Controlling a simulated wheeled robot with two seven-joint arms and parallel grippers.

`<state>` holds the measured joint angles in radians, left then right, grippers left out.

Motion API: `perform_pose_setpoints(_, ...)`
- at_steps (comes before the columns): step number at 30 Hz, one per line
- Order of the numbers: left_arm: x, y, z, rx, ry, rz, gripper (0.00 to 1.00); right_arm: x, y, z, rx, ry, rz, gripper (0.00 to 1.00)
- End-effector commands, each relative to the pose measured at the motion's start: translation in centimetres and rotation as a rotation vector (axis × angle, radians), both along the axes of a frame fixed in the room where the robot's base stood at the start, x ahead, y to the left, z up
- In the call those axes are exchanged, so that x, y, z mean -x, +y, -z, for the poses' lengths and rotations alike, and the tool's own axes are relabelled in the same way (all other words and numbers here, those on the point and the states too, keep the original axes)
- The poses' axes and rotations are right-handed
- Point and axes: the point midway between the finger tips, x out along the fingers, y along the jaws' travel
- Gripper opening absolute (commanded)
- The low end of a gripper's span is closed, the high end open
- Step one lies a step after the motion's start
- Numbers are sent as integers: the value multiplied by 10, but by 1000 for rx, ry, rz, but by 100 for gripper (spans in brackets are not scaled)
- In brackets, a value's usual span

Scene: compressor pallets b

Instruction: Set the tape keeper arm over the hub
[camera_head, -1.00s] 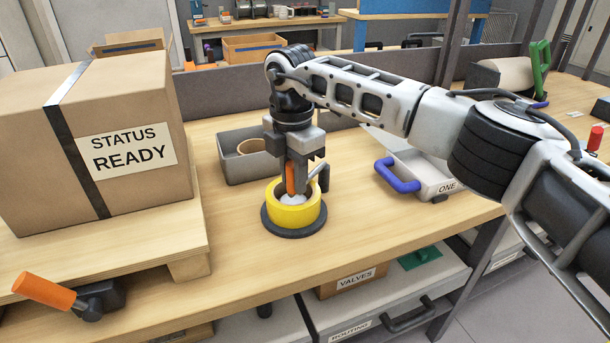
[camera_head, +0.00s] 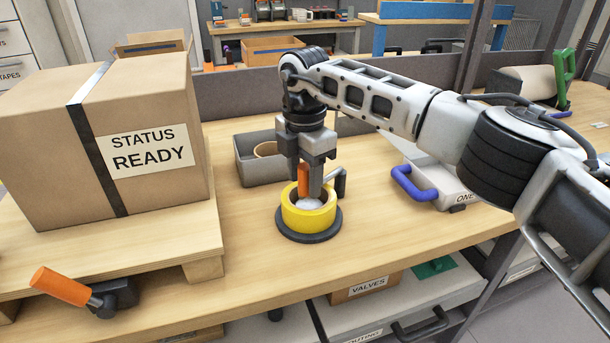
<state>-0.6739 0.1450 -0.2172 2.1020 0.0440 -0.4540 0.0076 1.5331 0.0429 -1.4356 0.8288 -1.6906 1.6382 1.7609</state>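A yellow tape roll (camera_head: 309,217) sits on a round dark base (camera_head: 310,236) at the table's front edge. A pale hub (camera_head: 309,204) shows inside the roll. A grey bent post (camera_head: 341,183) stands at the roll's right. An upright orange grip (camera_head: 304,179), seemingly part of the keeper arm, stands above the hub. My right gripper (camera_head: 307,184) points down over the roll, its fingers close around the orange grip. The fingers hide much of the keeper arm, so I cannot tell whether it rests on the hub. My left gripper is out of view.
A grey bin (camera_head: 243,168) stands behind the roll. A tray with a blue handle (camera_head: 408,186) lies to the right. A large carton (camera_head: 155,170) on a wooden pallet (camera_head: 130,260) and an orange-handled clamp (camera_head: 62,287) are on the left. Bare table lies around the roll.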

Motion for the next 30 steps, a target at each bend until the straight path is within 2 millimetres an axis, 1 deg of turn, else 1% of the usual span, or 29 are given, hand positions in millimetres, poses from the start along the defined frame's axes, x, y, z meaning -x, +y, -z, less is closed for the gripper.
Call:
perform_pose_setpoints(6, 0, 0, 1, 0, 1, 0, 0, 1, 0, 0, 2, 2, 0, 47)
perform_pose_setpoints(8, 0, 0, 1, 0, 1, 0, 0, 0, 0, -4, 2, 2, 1, 47)
perform_pose_setpoints(11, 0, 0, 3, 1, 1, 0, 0, 0, 0, -17, 0, 0, 1, 47)
perform_pose_setpoints(14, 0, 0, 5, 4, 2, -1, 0, 0, 0, -38, 0, -1, 1, 47)
perform_pose_setpoints(16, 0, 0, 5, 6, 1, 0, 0, 0, 0, -55, 0, -2, 0, 47)
perform_pose_setpoints(21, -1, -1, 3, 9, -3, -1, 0, 0, 1, -98, 0, -2, 1, 47)
perform_pose_setpoints(24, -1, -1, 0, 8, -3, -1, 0, 0, 0, -121, 0, -1, 2, 47)
perform_pose_setpoints(28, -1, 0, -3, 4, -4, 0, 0, 1, 1, -143, 0, 0, 1, 47)
perform_pose_setpoints(30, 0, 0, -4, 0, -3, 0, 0, 1, 1, -150, 1, 2, 1, 47)
